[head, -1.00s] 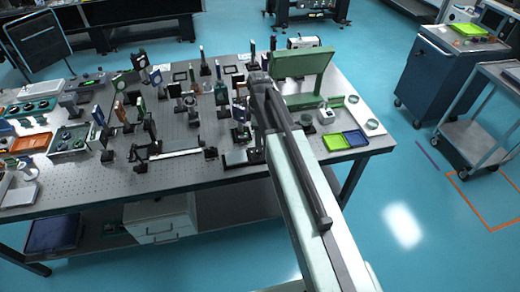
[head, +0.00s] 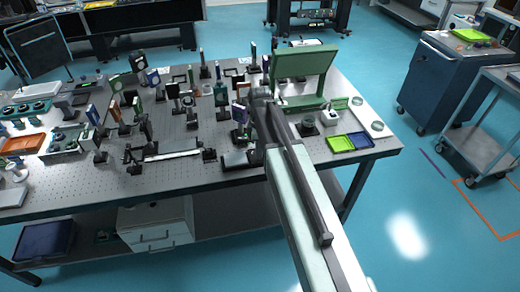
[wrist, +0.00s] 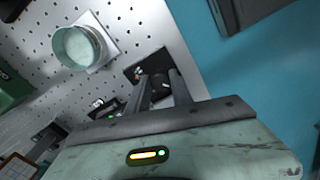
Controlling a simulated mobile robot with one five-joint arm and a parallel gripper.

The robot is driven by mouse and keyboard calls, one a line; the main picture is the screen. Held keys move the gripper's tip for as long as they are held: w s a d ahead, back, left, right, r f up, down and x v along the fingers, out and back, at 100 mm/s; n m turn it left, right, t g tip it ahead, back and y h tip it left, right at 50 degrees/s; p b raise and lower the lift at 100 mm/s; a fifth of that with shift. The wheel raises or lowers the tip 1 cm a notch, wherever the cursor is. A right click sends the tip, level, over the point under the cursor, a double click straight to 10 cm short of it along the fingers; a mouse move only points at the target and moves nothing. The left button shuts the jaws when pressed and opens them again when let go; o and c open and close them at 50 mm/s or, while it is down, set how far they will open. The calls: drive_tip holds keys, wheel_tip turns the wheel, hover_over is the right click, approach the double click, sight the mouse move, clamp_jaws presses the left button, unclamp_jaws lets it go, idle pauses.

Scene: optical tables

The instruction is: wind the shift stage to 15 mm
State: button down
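In the head view a low dark stage (head: 236,160), which looks like the shift stage, sits near the front edge of the optical table (head: 90,196). My arm's far end covers the area just right of it, so my fingertips are hidden there. In the wrist view my gripper (wrist: 158,80) points down at a black plate (wrist: 146,62) near the table edge. Its two fingers stand apart, with a dark round knob-like part (wrist: 159,88) showing between them. I cannot tell whether they touch it. No scale reading is legible.
A round pale-topped part (wrist: 78,47) stands beside the fingers in the wrist view. A green raised panel (head: 304,68), a lime tray (head: 340,144) and a blue tray (head: 360,139) are on the right. Several optic mounts crowd the left.

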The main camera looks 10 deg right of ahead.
drive_tip(key=shift+m, duration=0.3)
drive_tip(key=m, duration=1.8)
drive_tip(key=shift+a, duration=0.15)
drive_tip(key=m, duration=0.6)
idle(0.3)
drive_tip(key=c, duration=1.1)
unclamp_jaws()
